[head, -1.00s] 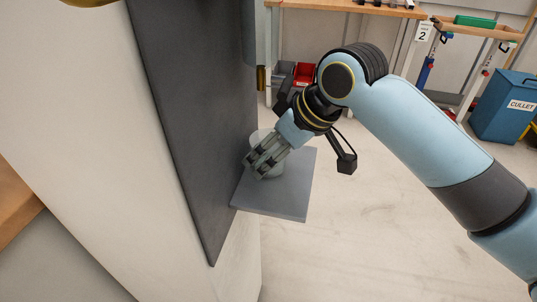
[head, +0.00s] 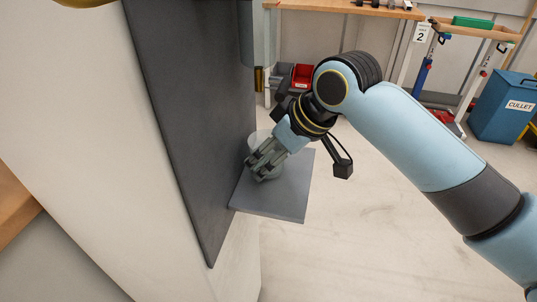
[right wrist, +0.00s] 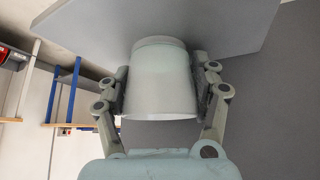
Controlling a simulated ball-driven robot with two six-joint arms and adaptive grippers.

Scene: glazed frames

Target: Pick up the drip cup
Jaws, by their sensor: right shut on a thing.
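The drip cup (right wrist: 160,85) is a pale grey, slightly tapered cup. In the head view its rim (head: 255,138) shows behind my fingers, over a flat grey shelf plate (head: 280,205). My right gripper (head: 264,164) is shut on the cup, with one finger on each side of its wall in the right wrist view. That view shows the cup upside down, its base at or very near the plate (right wrist: 215,22); I cannot tell if there is a gap. My left gripper is not in view.
A dark upright panel (head: 190,120) stands left of the plate. A light blue body with a brass nozzle (head: 259,79) hangs above the cup. A wooden bench (head: 340,8), a red bin (head: 302,75) and a blue cullet bin (head: 505,108) stand behind. Open floor lies right of the plate.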

